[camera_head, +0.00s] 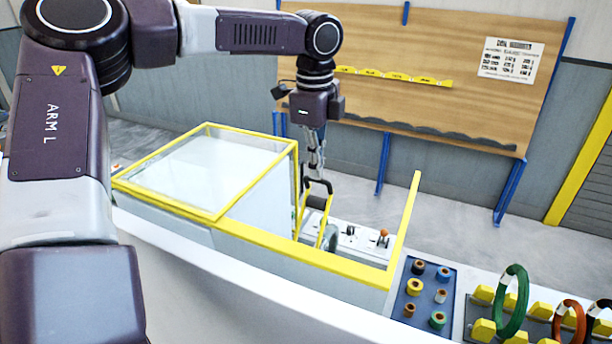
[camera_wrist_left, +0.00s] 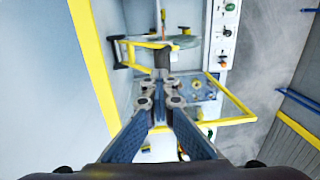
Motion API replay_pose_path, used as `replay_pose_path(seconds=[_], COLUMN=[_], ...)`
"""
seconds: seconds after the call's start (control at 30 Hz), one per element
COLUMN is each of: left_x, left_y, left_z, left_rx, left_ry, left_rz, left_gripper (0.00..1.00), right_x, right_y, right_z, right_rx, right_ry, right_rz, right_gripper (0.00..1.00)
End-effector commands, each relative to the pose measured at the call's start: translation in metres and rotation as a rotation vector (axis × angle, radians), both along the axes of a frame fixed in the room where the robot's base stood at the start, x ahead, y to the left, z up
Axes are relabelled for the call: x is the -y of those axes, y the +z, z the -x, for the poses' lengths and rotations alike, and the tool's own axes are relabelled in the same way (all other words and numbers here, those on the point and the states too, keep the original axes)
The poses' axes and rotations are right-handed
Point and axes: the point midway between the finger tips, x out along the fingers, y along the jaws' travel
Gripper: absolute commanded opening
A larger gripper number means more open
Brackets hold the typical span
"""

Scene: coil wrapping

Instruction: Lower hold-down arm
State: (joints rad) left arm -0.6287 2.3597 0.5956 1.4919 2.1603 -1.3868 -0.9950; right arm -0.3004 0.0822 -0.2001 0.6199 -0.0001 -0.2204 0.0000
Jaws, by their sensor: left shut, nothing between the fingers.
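The hold-down arm appears to be the yellow linkage with a black handle (camera_head: 318,184), standing tilted up inside the wrapping machine. In the left wrist view yellow bars with a dark part (camera_wrist_left: 150,44) show just beyond the fingertips. My left gripper (camera_head: 317,165) reaches down from above, its fingers shut and empty. In the head view its tips are right at the black handle; I cannot tell if they touch it. The left wrist view shows the closed fingertips (camera_wrist_left: 161,91) over the machine. My right gripper is not in view.
The machine's yellow-framed clear cover (camera_head: 205,170) lies left of the gripper, and a yellow upright (camera_head: 405,222) stands right. A blue tray (camera_head: 420,325) holds several small spools. A rack with green and orange coils (camera_head: 513,302) is at the lower right. A wooden board (camera_head: 440,50) stands behind.

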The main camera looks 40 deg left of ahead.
Motion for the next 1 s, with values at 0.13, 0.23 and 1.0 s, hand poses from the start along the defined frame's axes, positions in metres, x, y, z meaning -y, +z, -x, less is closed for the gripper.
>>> replay_pose_path(seconds=[0.13, 0.23, 1.0], left_x=[0.001, 0.001, 0.002], left_y=[-0.002, -0.002, 0.076], left_z=[0.004, 0.004, 0.009], left_rx=[-0.01, -0.009, -0.003], left_ry=[-0.001, -0.001, 0.001], left_rz=[0.001, 0.001, 0.002], left_gripper=[0.12, 0.23, 0.26], right_x=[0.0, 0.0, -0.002], right_y=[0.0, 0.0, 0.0], right_z=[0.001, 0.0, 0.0], right_rx=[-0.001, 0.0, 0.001], right_ry=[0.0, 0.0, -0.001], right_rz=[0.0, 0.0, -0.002], right_gripper=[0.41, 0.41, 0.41])
